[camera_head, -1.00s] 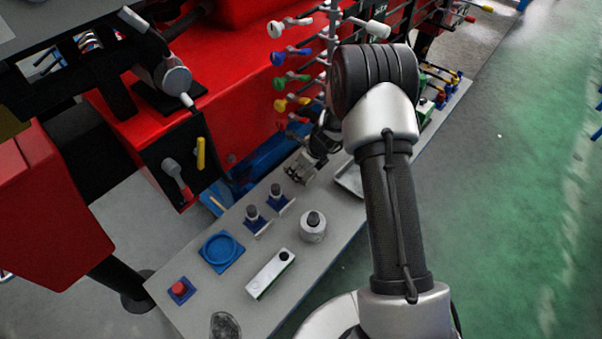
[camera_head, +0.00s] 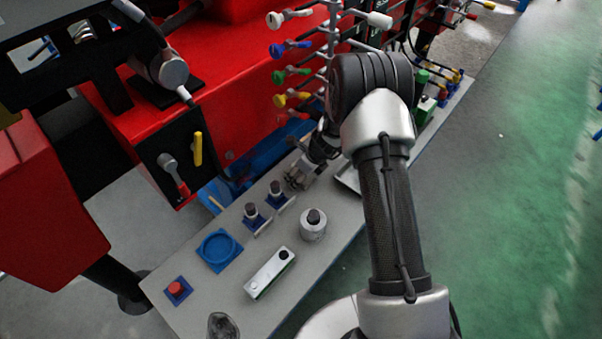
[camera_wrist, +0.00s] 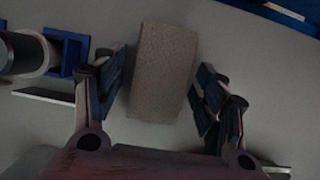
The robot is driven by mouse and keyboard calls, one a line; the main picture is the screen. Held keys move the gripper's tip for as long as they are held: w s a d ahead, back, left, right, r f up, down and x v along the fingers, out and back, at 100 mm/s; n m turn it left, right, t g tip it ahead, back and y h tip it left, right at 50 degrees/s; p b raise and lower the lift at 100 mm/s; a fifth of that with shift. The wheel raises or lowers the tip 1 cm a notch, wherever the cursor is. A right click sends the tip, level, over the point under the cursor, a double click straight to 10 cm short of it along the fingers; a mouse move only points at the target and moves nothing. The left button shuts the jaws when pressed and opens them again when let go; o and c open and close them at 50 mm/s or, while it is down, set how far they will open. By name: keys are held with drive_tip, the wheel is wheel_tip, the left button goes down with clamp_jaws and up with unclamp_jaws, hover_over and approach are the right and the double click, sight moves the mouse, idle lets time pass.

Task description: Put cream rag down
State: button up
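The cream rag (camera_wrist: 162,75) is a beige, roughly rectangular block with a woven surface. In the wrist view it lies between the two fingers of my gripper (camera_wrist: 160,85) and reaches past their tips over the grey table top (camera_wrist: 250,60). A gap shows between the rag and the left finger; the right finger is very close to it, and I cannot tell whether they touch. The fingers look spread. In the head view my gripper (camera_head: 298,180) is low over the grey bench, and I cannot make out the rag there.
Two dark-topped cylinders on blue bases (camera_head: 276,192) stand close left of my gripper. A silver weight (camera_head: 313,226), a blue ring plate (camera_head: 218,250), a white-green box (camera_head: 269,273) and a red button (camera_head: 176,288) are on the bench. A rack with coloured knobs (camera_head: 292,100) rises behind.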

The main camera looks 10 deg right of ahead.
idle(0.3)
drive_tip(key=shift+r, duration=0.3)
drive_tip(key=s+a+r+n+p, duration=0.15)
drive_tip(key=s+r+n, duration=0.35)
drive_tip(key=r, duration=0.6)
drive_tip(key=s+a+r+n+p, duration=0.15)
drive_tip(key=s+r+n, duration=0.3)
drive_tip(key=r, duration=0.65)
drive_tip(key=s+r+n+p, duration=0.2)
drive_tip(key=s+r+n, duration=0.25)
drive_tip(key=r, duration=0.65)
drive_tip(key=s+d+r+n+h, duration=0.1)
drive_tip(key=s+r+n, duration=0.1)
drive_tip(key=s+n, duration=0.3)
drive_tip(key=s+r+n, duration=0.3)
drive_tip(key=s+n, duration=0.2)
drive_tip(key=s, duration=0.5)
drive_tip(key=s+d+r+n+t+h, duration=0.1)
drive_tip(key=s+r+n, duration=0.1)
drive_tip(key=s+n, duration=0.2)
drive_tip(key=shift+s+d+r+n+h, duration=0.1)
drive_tip(key=shift+s+d+n+h, duration=0.1)
drive_tip(key=shift+s, duration=0.65)
drive_tip(key=shift+s+d+r+n+h, duration=0.1)
drive_tip(key=shift+s+d+n, duration=0.1)
drive_tip(key=shift+s, duration=0.6)
drive_tip(key=shift+o, duration=0.5)
